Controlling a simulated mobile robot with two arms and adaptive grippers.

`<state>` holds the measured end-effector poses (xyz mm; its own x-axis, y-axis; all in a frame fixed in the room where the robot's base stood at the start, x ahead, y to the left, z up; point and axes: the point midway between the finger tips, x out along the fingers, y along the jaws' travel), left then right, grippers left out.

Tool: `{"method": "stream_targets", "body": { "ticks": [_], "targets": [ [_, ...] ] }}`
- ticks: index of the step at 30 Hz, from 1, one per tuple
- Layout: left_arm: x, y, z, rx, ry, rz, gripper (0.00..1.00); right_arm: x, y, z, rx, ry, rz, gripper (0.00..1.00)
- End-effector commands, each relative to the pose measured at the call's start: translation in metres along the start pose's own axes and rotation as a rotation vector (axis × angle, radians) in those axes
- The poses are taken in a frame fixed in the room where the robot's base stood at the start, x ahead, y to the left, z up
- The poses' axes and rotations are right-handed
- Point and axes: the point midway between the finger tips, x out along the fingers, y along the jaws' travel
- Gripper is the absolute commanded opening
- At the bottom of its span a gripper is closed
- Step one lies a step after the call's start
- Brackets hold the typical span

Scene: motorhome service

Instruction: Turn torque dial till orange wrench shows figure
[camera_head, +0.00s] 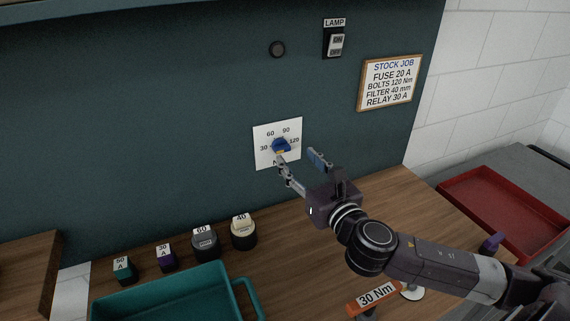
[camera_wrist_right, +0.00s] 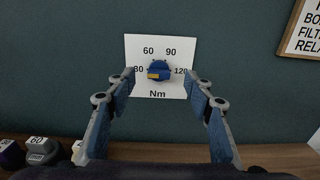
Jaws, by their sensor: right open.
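The torque dial is a blue knob (camera_head: 281,145) on a white plate (camera_head: 262,160) marked 30, 60, 90, 120 and Nm, fixed to the dark teal wall. In the right wrist view the knob (camera_wrist_right: 160,66) has a yellow-orange mark at its lower left, on the 30 side. My right gripper (camera_head: 296,155) is open, its fingers pointing at the plate on either side of the knob and holding nothing. The orange wrench (camera_head: 360,307) lies low on the bench, partly behind my right arm; its label (camera_head: 377,294) reads 30 Nm. My left gripper is out of view.
A lamp switch (camera_head: 335,43) is above. Labelled parts, including a grey 60 cap (camera_head: 205,244) and cream 40 piece (camera_head: 243,234), stand behind a teal crate (camera_head: 240,297). A red tray (camera_head: 505,215) is at right.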

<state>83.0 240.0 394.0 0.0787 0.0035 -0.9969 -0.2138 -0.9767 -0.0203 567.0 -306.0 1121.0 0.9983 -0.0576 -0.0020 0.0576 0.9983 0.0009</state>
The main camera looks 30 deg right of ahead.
Motion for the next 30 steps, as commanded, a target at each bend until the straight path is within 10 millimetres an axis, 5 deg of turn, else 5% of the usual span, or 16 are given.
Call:
{"method": "stream_targets", "body": {
  "ticks": [1,5,21,30],
  "targets": [
    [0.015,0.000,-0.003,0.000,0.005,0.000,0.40,0.000,0.000,-0.015,0.000,0.000,0.000,0.48],
    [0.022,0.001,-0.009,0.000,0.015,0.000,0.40,0.001,0.000,-0.022,0.000,-0.001,0.000,0.48],
    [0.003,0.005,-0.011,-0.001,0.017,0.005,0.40,0.067,0.000,-0.020,0.002,0.000,-0.002,0.48],
    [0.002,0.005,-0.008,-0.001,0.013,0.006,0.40,0.078,0.000,-0.021,0.000,0.000,0.001,0.48]
  ]
}}
